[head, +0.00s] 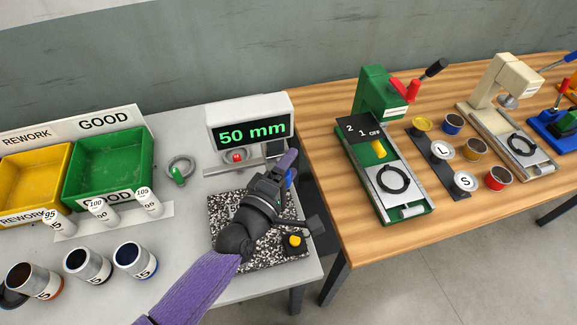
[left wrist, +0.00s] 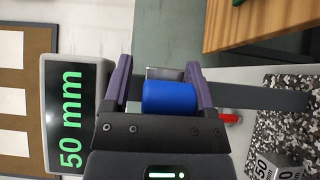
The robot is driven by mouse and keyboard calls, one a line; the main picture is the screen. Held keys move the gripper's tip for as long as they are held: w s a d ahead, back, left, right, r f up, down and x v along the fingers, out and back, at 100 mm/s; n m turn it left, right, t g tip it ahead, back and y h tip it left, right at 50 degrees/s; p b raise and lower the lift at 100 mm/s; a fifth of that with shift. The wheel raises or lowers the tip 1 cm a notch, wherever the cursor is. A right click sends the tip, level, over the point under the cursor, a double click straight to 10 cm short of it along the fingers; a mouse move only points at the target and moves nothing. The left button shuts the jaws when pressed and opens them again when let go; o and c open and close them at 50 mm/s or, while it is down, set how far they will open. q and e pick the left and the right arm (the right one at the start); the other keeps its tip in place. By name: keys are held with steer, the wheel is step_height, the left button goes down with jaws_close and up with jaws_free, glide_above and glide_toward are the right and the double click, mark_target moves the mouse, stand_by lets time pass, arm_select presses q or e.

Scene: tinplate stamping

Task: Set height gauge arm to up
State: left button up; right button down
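The height gauge has a white display (head: 250,122) reading "50 mm"; it also shows in the left wrist view (left wrist: 70,75). A blue cylinder (left wrist: 168,97), seemingly the gauge arm's grip, lies between the purple fingers of my left gripper (left wrist: 160,85). A gap shows on the cylinder's left side, and its right side is close to or touching the other finger. In the head view my left gripper (head: 285,172) hides much of the gauge arm, with a bit of blue (head: 289,178) visible. A speckled plate (head: 226,208) lies below. My right gripper is not in view.
A yellow button (head: 294,241) sits by the plate's front right corner. A ring gauge with a green grip (head: 178,172) and a green GOOD bin (head: 107,165) stand left. A wooden table (head: 365,245) with a green press (head: 385,100) is right, across a gap.

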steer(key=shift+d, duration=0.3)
arm_select(q)
steer(key=shift+s+a+f, duration=0.1)
steer(key=shift+s, duration=0.1)
steer(key=v, duration=0.9)
steer(key=shift+s, duration=0.3)
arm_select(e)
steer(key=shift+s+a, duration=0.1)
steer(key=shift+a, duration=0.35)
arm_select(q)
steer(key=shift+a, duration=0.1)
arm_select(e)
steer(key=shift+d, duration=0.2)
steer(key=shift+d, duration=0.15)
